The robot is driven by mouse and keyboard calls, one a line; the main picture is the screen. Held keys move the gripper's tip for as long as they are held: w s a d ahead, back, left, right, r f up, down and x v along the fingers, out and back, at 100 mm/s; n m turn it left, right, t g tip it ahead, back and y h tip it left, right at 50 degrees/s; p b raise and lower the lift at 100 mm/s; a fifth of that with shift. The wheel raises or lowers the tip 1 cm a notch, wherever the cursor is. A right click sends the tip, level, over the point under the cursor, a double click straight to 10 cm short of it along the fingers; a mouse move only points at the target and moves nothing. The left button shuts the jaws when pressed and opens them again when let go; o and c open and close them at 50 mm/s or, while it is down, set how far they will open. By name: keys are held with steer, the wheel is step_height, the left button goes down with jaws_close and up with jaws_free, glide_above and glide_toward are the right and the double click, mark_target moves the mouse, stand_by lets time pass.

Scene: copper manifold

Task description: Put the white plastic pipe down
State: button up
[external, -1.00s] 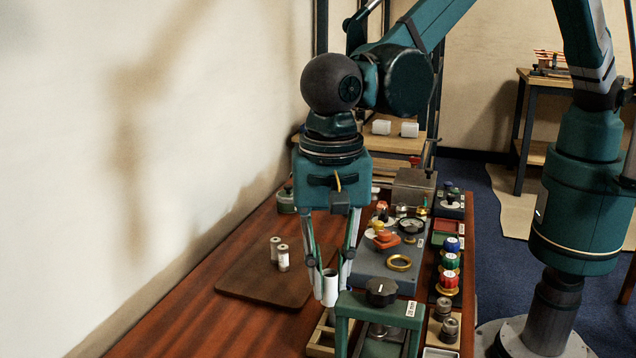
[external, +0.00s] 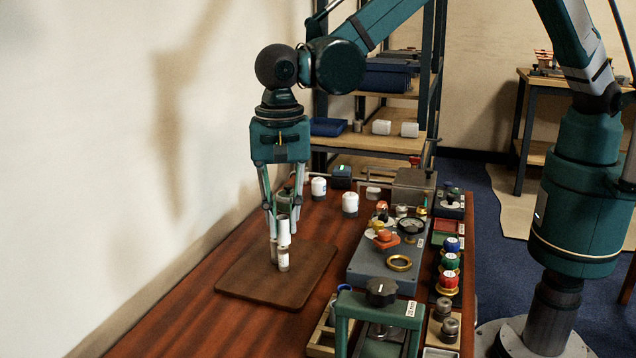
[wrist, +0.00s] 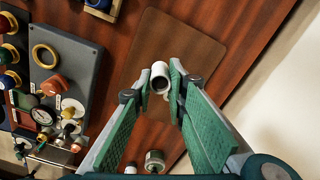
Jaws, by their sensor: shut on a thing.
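The white plastic pipe (external: 284,232) is upright between the fingertips of my gripper (external: 284,215), which is shut on it. It is over the dark brown board (external: 250,291) on the table. In the wrist view the pipe (wrist: 160,76) shows its open end between the green finger pads of my gripper (wrist: 161,92).
The grey panel (external: 362,268) with a gauge, an orange knob and a brass ring is to the right. White-capped jars (external: 350,203) stand behind. A green frame with a black knob (external: 381,292) is at the front. The board's near left part is clear.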

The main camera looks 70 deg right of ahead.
steer(key=w+d, duration=0.6)
steer(key=d, duration=0.7)
steer(key=w+d+b, duration=0.1)
steer(key=w+d, duration=0.6)
steer(key=d, duration=0.6)
steer(key=shift+w+f, duration=0.1)
steer(key=shift+a+f+b, duration=0.1)
steer(key=shift+f+b, duration=0.65)
steer(key=shift+f, duration=2.35)
steer(key=shift+f+b, duration=0.35)
steer(key=shift+f, duration=1.5)
steer(key=shift+f, duration=0.15)
